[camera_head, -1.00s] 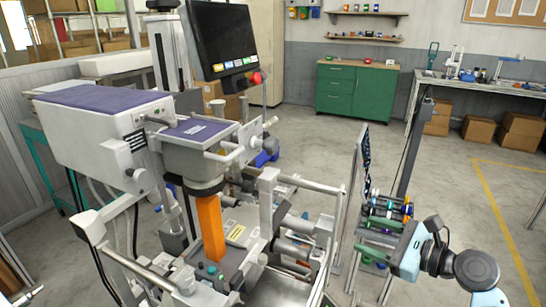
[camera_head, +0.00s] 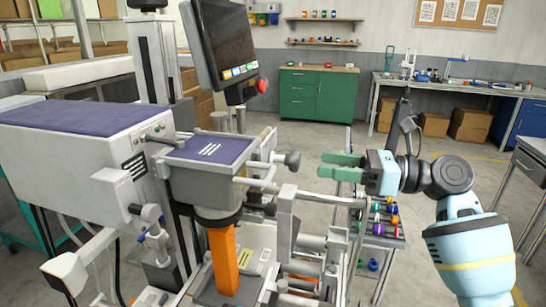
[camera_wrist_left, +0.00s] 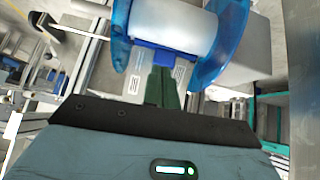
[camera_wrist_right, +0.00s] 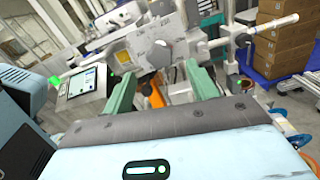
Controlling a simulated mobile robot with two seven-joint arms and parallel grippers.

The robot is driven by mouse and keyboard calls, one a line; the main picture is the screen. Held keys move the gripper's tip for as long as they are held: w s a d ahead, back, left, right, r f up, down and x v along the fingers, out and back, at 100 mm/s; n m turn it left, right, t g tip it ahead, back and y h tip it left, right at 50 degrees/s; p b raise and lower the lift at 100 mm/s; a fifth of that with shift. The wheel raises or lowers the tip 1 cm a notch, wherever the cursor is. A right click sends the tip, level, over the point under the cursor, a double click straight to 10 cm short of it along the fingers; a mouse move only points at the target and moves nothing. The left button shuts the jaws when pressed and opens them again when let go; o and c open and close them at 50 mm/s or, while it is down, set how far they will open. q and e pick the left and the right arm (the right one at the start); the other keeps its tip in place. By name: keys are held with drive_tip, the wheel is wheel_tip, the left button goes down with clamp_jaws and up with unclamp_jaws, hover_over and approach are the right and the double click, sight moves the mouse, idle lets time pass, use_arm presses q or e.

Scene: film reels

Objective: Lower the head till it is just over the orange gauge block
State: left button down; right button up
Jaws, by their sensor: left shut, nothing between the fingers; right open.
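The machine's grey head (camera_head: 205,175) has a purple top and a dark ring at its lower end. The orange gauge block (camera_head: 224,262) stands upright beneath that ring; I cannot tell whether there is a gap. It also shows in the right wrist view (camera_wrist_right: 153,95), partly hidden.
A screen with a red button (camera_head: 225,45) stands behind the head. Metal rails and clamps (camera_head: 300,245) lie right of the block. A rack of coloured reels (camera_head: 382,225) is below my right gripper. A green cabinet (camera_head: 318,95) is at the back, with open floor before it.

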sight(299, 160)
drive_tip(key=shift+a, duration=0.1)
drive_tip(key=shift+w+a, duration=0.25)
drive_tip(key=shift+a, duration=1)
drive_tip(key=shift+w+a, duration=0.3)
drive_tip(key=shift+a, duration=0.95)
drive_tip(key=shift+w+a, duration=0.25)
drive_tip(key=shift+a, duration=1)
